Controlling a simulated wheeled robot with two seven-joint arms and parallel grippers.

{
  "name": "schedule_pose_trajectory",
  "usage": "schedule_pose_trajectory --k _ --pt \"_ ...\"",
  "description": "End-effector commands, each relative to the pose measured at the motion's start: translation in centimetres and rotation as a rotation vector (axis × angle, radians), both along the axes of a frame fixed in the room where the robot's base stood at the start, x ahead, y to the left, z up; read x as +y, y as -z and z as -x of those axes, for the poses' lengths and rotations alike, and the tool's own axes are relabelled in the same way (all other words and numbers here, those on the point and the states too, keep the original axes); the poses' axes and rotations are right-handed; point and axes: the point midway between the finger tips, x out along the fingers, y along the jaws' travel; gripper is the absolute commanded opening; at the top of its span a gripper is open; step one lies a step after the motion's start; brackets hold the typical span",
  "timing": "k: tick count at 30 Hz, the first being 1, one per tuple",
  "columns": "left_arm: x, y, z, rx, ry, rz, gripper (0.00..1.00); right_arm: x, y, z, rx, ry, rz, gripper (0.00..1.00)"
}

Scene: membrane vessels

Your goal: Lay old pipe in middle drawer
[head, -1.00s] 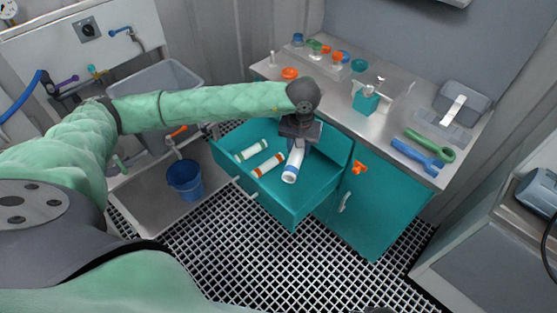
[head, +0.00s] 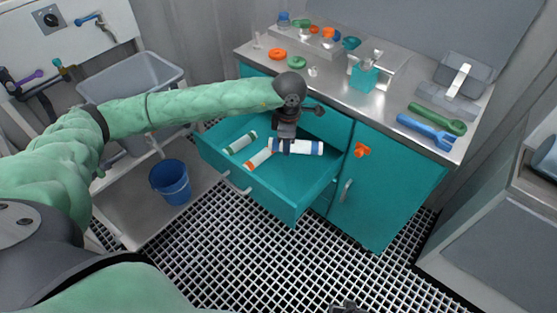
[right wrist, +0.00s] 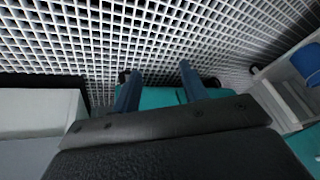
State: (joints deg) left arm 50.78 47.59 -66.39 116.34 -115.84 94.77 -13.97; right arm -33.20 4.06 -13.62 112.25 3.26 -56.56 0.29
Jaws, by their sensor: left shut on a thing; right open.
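The old pipe (head: 308,147) is a white cylinder with blue bands, lying roughly crosswise within the outline of the open teal drawer (head: 262,190). My left gripper (head: 286,150) reaches down from above and is shut on the pipe near its left part. Whether the pipe touches the drawer floor I cannot tell. A white pipe with green ends (head: 240,143) and a white pipe with orange-red ends (head: 262,157) lie in the drawer to its left. My right gripper (right wrist: 160,85) is open and empty in the right wrist view, with grating beyond its fingers.
The steel worktop (head: 385,110) above holds a blue wrench (head: 425,131), a green wrench (head: 438,118), a teal block (head: 364,78) and small coloured rings. A teal cabinet door (head: 383,195) is closed right of the drawer. A blue bucket (head: 171,181) stands at left.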

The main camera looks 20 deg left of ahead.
Motion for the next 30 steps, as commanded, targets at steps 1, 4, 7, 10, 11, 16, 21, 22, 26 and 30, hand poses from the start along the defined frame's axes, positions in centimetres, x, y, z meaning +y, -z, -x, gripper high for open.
schedule_pose_trajectory --k 1,4,7,10,11,16,21,22,26,30 --pt "-0.1 1.0 -0.2 0.000 -0.074 0.000 0.12 0.2 1.3 0.0 -0.008 0.000 -0.005 0.43" --pt "-0.2 2.0 -0.4 0.000 -0.245 0.000 0.12 0.6 2.6 0.0 -0.031 0.000 -0.016 0.43" --pt "-0.3 3.0 -0.6 0.000 -0.415 0.000 0.12 1.1 3.9 -0.1 -0.052 0.001 -0.028 0.43" --pt "-0.4 4.0 -0.9 0.000 -0.584 0.000 0.12 1.5 5.3 -0.1 -0.075 0.001 -0.040 0.43" --pt "-0.5 4.3 -0.9 0.000 -0.636 0.000 0.12 1.6 5.7 -0.1 -0.080 0.001 -0.043 0.43" --pt "-0.7 5.9 -1.3 -0.001 -0.923 0.000 0.12 2.3 7.8 -0.2 -0.117 0.004 -0.063 0.43" --pt "-0.9 7.5 -1.8 -0.001 -1.212 0.000 0.12 3.0 10.0 -0.2 -0.153 0.006 -0.082 0.43" --pt "-1.0 7.8 -1.8 0.000 -1.264 0.000 0.12 3.2 10.4 -0.1 -0.160 0.006 -0.086 0.43" --pt "-1.1 9.1 -2.1 0.000 -1.485 0.000 0.12 3.6 12.0 -0.1 -0.189 0.009 -0.101 0.43" --pt "-1.3 10.4 -2.4 0.000 -1.720 -0.001 0.12 4.2 13.7 0.0 -0.217 0.012 -0.117 0.43"
